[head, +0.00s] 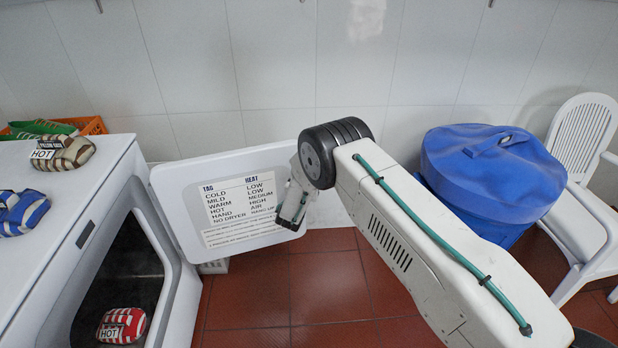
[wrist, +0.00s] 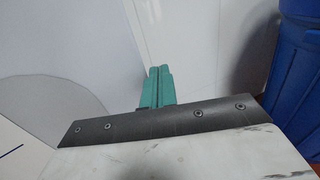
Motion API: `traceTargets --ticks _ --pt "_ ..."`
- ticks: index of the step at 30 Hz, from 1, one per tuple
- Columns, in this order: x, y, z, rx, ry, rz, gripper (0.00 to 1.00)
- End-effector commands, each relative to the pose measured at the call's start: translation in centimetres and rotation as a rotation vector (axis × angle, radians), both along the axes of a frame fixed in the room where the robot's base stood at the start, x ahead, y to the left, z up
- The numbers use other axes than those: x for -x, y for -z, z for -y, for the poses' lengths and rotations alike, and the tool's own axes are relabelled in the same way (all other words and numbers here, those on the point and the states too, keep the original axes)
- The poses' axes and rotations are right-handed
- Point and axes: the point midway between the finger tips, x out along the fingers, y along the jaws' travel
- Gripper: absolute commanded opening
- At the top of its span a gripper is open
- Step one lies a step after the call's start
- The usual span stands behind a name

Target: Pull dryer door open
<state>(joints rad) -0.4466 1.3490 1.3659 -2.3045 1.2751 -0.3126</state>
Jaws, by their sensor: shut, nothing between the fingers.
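The white dryer (head: 75,225) stands at the left, with its dark opening (head: 125,265) uncovered. Its white door (head: 178,190) is swung wide open, standing out to the right of the opening. A printed tag-and-heat chart (head: 240,210) is on the door's visible face. My gripper (head: 293,210) is at the door's right edge in the head view, partly hidden by my wrist; contact cannot be told. In the wrist view its green fingers (wrist: 158,85) are together and empty, with a pale panel to their left.
A red striped bundle marked HOT (head: 122,325) lies inside the dryer. A tan striped bundle (head: 65,153), a blue one (head: 20,212) and an orange crate (head: 90,125) sit on top. A blue lidded bin (head: 490,175) and white chair (head: 585,150) stand right. Red floor (head: 330,290) is clear.

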Motion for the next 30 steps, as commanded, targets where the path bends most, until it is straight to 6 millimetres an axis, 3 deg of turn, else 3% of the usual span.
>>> traceTargets --ticks 17,23,30 --pt "0.9 0.0 -2.0 0.001 -0.024 -0.001 0.0" --pt "3.4 0.0 -1.4 0.001 -0.026 -0.003 0.0" --pt "8.7 0.0 1.0 0.001 -0.017 -0.004 0.0"
